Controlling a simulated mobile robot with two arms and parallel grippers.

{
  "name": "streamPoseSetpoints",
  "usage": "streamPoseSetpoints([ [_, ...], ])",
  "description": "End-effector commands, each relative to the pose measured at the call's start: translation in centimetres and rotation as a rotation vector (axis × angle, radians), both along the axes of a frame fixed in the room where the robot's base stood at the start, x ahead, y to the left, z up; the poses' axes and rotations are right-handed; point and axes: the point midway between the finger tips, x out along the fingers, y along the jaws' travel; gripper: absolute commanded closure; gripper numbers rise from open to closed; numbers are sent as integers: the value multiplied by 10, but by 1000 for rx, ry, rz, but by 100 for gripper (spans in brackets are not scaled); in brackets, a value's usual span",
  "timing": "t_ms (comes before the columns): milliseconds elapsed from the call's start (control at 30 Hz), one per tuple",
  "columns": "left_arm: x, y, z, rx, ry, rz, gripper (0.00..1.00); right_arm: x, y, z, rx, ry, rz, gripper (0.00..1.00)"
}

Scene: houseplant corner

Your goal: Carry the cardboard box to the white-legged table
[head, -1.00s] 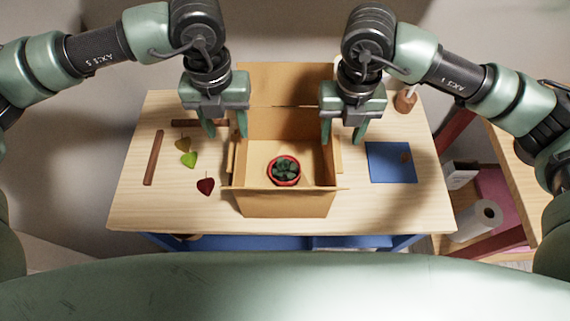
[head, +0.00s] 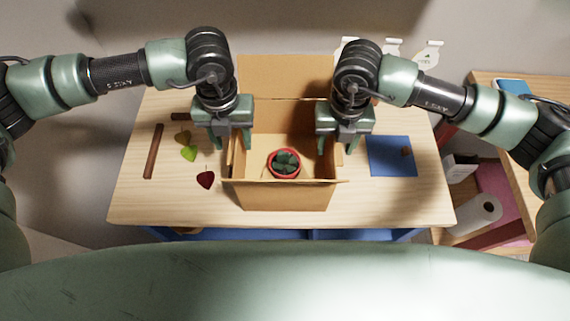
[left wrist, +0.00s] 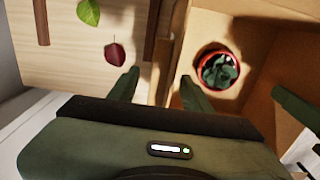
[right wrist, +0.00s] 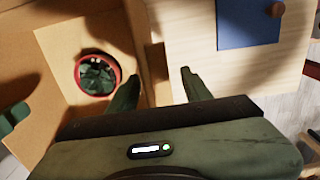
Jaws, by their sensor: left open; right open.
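The open cardboard box (head: 285,197) stands on the light wooden table (head: 400,205), its back flap (head: 285,78) up. A red pot with a dark green plant (head: 285,163) is inside, and it also shows in both wrist views (left wrist: 217,70) (right wrist: 97,72). My left gripper (head: 232,140) is open at the box's left side, and my right gripper (head: 337,145) is open at its right side. In each wrist view the box's side wall runs between the spread fingers; contact cannot be told. I cannot make out a white-legged table.
Brown strips (head: 153,151) and several leaves (head: 205,180) lie left of the box. A blue sheet (head: 391,157) lies right of it. A shelf unit (head: 505,185) with a white roll (head: 485,211) stands at the right. The table's front corners are clear.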

Motion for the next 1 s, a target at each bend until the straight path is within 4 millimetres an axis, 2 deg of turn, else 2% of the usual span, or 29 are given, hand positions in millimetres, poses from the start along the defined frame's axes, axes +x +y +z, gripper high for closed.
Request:
streamPoseSetpoints([
  [333, 0, 0, -4, -1, -1, -1, 51, 0, 0, -4, -1, -1, 0, 51],
  [367, 0, 0, -4, -1, -1, -1, 56, 0, 0, -4, -1, -1, 0, 56],
  [500, 0, 0, -4, -1, -1, -1, 95, 0, 0, -4, -1, 0, 0, 95],
  [533, 0, 0, -4, -1, -1, -1, 100, 0, 0, -4, -1, 0, 0, 100],
  [1000, 0, 0, -4, -1, -1, -1, 100, 0, 0, -4, -1, 0, 0, 100],
])
